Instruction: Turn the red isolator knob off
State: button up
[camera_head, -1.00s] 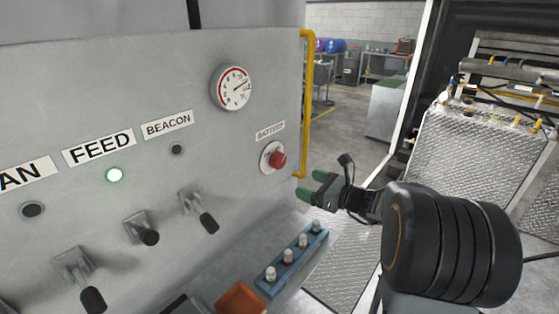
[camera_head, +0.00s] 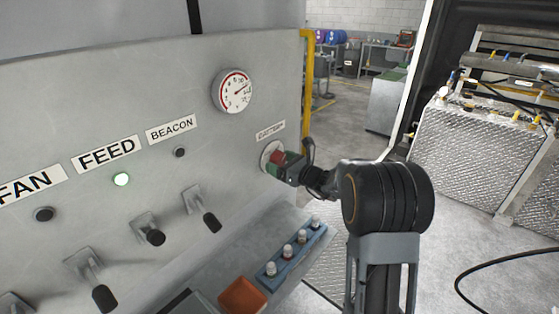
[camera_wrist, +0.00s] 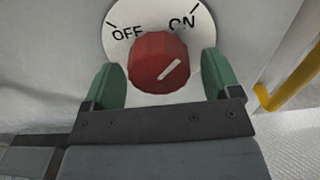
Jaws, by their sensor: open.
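The red isolator knob (camera_wrist: 158,62) sits on a round white plate (camera_wrist: 203,45) marked OFF on the left and ON on the right. The white line on the knob slants up to the right, toward ON. My gripper (camera_wrist: 160,85) is open, with one green finger on each side of the knob; I cannot tell whether either finger touches it. In the head view the knob (camera_head: 278,157) shows at the right end of the grey panel, under a small label, partly hidden by my gripper (camera_head: 284,163).
Below the knob is a blue rack (camera_head: 293,250) beside an orange box (camera_head: 242,296). A yellow rail (camera_head: 308,85) runs along the panel's right edge.

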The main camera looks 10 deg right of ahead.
jog(key=shift+w+a, duration=0.2)
jog(key=shift+w, duration=0.05)
jog(key=c, duration=0.9)
